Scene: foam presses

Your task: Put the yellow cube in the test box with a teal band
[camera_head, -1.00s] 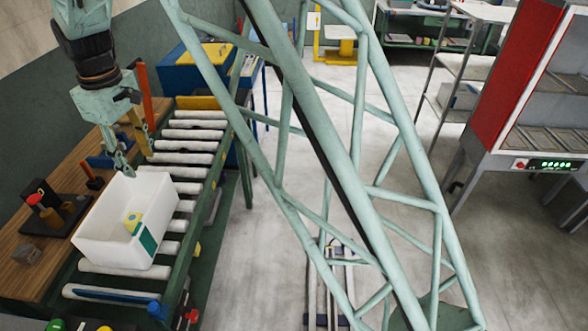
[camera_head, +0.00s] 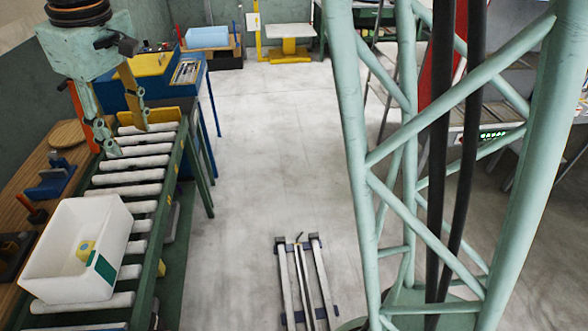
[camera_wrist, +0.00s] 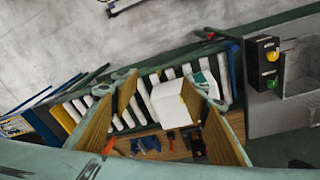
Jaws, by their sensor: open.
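The yellow cube (camera_head: 85,250) lies inside the white test box (camera_head: 50,252), against its floor near the right wall. The box has a teal band (camera_head: 103,267) on its outer side and stands on the roller conveyor (camera_head: 133,176). My gripper (camera_head: 130,132) is open and empty, above the conveyor and beyond the box. In the wrist view, the white box (camera_wrist: 168,100) shows between the spread fingers of my gripper (camera_wrist: 165,82); the cube cannot be made out there.
A wooden bench (camera_head: 38,158) with tools runs along the left of the conveyor. A blue table (camera_head: 180,72) stands at the conveyor's far end. The floor (camera_head: 270,150) to the right is open, with rails (camera_head: 305,285) on it.

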